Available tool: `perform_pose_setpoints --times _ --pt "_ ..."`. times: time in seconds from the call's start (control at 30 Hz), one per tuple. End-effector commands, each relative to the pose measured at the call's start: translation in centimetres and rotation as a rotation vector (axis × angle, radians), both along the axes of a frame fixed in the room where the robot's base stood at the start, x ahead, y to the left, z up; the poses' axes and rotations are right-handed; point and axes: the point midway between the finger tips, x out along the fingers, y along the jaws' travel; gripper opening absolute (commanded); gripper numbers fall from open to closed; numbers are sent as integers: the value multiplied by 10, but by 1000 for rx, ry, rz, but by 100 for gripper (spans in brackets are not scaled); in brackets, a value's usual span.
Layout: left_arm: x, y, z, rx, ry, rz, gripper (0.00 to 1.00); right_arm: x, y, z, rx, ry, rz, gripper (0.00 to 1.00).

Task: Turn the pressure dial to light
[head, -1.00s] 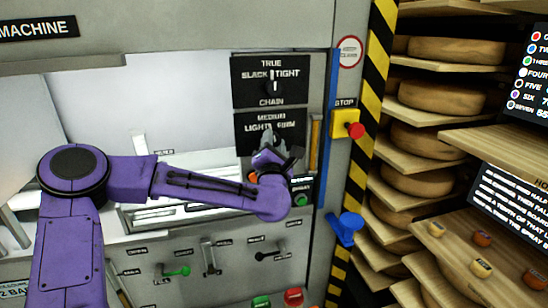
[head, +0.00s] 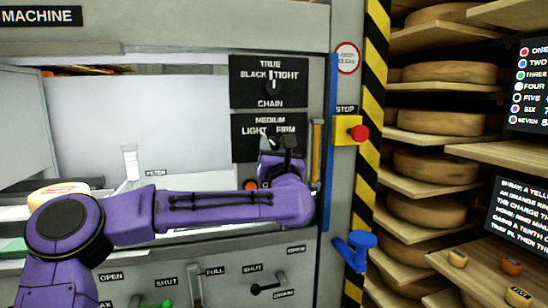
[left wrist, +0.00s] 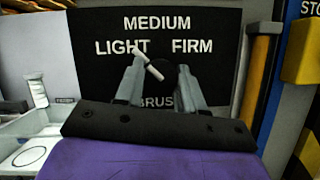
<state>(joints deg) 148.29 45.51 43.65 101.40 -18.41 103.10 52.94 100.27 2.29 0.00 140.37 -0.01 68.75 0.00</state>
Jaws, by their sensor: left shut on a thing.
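The pressure dial panel (head: 252,121) is black with white words MEDIUM, LIGHT and FIRM; it fills the upper middle of the left wrist view (left wrist: 212,82). The dial's knob (left wrist: 153,70) is dark with a white pointer, tilted up and left towards the end of the word LIGHT. My left gripper (left wrist: 157,75) is shut on the dial, one finger on each side of the knob. In the head view, my left gripper (head: 282,147) covers the lower right of the panel and mostly hides the knob. My right gripper is not in view.
A chain dial panel (head: 292,80) sits just above. An orange-red button (head: 251,184) is close below the gripper. A red stop button on a yellow box (head: 342,128) and a blue handle (head: 354,250) are to the right. Cheese shelves (head: 440,120) stand beyond the striped post.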

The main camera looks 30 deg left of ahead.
Motion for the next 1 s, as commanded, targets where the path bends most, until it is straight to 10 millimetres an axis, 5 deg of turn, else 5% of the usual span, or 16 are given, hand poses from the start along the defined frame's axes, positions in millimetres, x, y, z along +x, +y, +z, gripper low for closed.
perform_pose_setpoints --times 0.43,0.47,0.5,0.53,0.83,1.0 --pt "0 0 -1 -8 -5 0 8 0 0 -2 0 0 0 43" --pt "0 0 -1 -8 -5 0 48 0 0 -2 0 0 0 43" --pt "0 0 -1 -7 -5 0 61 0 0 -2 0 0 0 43" --pt "0 0 -1 -7 -5 0 63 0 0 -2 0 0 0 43" --pt "-1 -2 -2 -5 -6 -1 63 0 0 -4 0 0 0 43" --pt "-21 -22 -16 -3 -7 -4 63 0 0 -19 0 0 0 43"
